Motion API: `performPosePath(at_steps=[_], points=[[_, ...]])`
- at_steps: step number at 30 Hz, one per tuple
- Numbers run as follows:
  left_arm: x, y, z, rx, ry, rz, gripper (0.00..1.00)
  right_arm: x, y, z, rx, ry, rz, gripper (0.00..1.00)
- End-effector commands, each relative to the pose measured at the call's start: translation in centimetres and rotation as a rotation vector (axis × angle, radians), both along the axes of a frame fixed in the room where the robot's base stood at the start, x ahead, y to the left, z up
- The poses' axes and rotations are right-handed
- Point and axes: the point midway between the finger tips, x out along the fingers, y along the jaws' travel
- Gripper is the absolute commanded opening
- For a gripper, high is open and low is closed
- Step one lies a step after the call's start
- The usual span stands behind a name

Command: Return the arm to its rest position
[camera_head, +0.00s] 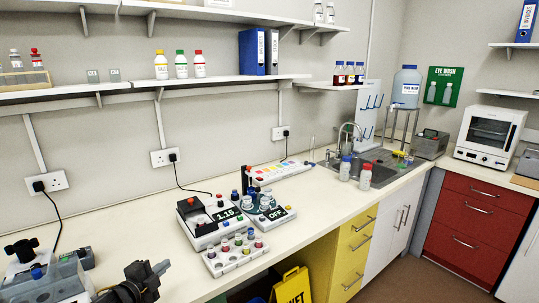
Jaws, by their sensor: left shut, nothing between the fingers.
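My left gripper (160,267) is dark and shows at the bottom left of the head view, low over the front part of the bench. Its fingers are shut with nothing between them. It is apart from the white device with the display reading 1.15 (227,214), which stands to its right. My right arm and gripper are not in view.
The white bench (130,233) is clear between my gripper and the devices. A rack of coloured caps (236,258) and a device reading OFF (275,216) stand mid-bench. Bottles (345,168) stand by the sink (375,170).

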Motion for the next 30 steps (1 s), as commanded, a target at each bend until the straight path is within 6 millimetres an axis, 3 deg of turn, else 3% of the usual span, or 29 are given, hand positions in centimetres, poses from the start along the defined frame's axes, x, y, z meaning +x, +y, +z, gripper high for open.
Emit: performPosePath(at_steps=[5,11,18,24,30], points=[[-3.4,-2.5,-3.5,-0.111,0.115,0.066,0.0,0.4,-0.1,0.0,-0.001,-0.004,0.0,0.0],[-9.7,-5.4,-8.2,-0.287,0.319,0.21,0.0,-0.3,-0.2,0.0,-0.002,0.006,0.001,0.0],[-22.4,-6.9,-13.5,-0.538,0.668,0.528,0.0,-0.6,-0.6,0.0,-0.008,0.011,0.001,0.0],[-29.9,-6.7,-15.1,-0.634,0.851,0.729,0.0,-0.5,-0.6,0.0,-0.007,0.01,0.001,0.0],[-35.9,-6.5,-15.6,-0.703,0.988,0.895,0.0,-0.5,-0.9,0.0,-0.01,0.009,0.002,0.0]])
